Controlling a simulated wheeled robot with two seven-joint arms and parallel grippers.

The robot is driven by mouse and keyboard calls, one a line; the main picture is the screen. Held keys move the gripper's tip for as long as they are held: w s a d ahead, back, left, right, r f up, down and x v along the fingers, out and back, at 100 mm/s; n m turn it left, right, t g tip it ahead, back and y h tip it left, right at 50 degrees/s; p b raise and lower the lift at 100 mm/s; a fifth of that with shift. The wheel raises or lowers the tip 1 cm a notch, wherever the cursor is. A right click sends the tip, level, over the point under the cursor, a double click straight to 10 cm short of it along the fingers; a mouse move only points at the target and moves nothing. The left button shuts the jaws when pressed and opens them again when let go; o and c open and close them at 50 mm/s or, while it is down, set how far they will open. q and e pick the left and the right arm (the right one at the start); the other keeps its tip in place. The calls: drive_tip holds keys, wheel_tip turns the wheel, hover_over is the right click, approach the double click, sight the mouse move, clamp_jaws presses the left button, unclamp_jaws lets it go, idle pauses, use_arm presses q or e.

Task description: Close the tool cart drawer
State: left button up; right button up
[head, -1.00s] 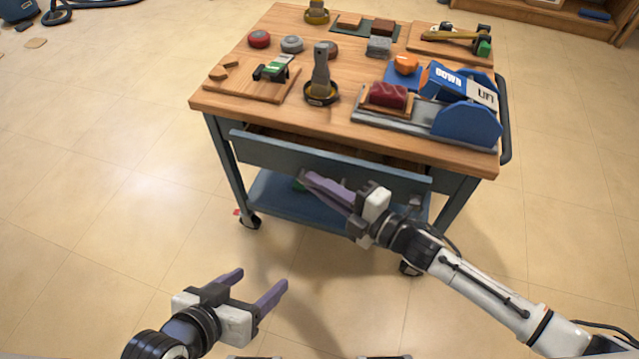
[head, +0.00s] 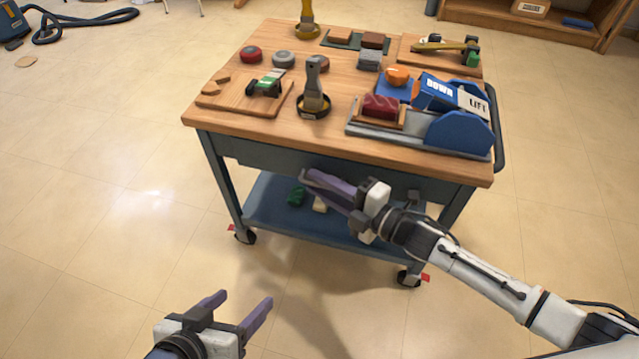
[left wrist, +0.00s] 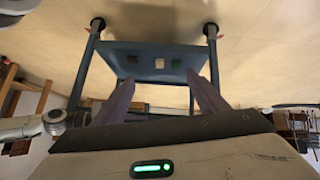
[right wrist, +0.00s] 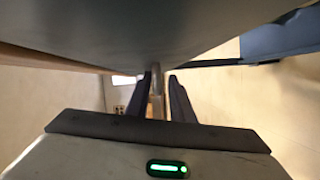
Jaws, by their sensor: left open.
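The tool cart (head: 335,140) has a wooden top and a blue-grey frame. Its drawer (head: 275,160) sits under the top, with its front close against the frame and no opening showing above it. My right gripper (head: 312,180) lies along the drawer front, pointing left. In the right wrist view a narrow grey bar (right wrist: 156,80), perhaps the drawer handle, shows between its close-set fingers; whether they grip it is unclear. My left gripper (head: 243,298) is open and empty, low in front of the cart and apart from it.
The cart top carries blocks, discs, brushes and a blue holder (head: 460,135). The lower shelf (head: 275,220) holds a few small pieces. The floor (head: 90,220) to the left is clear. A dark hose (head: 85,22) lies at the back left, and a wooden shelf (head: 530,22) stands at the back right.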

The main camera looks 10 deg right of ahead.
drive_tip(key=shift+w+r, duration=0.25)
drive_tip(key=shift+r, duration=0.25)
use_arm(q)
drive_tip(key=shift+s+a+r+n+t+p, duration=0.45)
drive_tip(key=shift+a+r+p, duration=0.25)
drive_tip(key=shift+p, duration=0.55)
use_arm(e)
drive_tip(key=f+v, duration=0.1)
drive_tip(key=v, duration=0.9)
drive_tip(key=shift+s, duration=0.35)
use_arm(q)
drive_tip(key=shift+f, duration=0.1)
use_arm(e)
drive_tip(key=shift+d, duration=0.15)
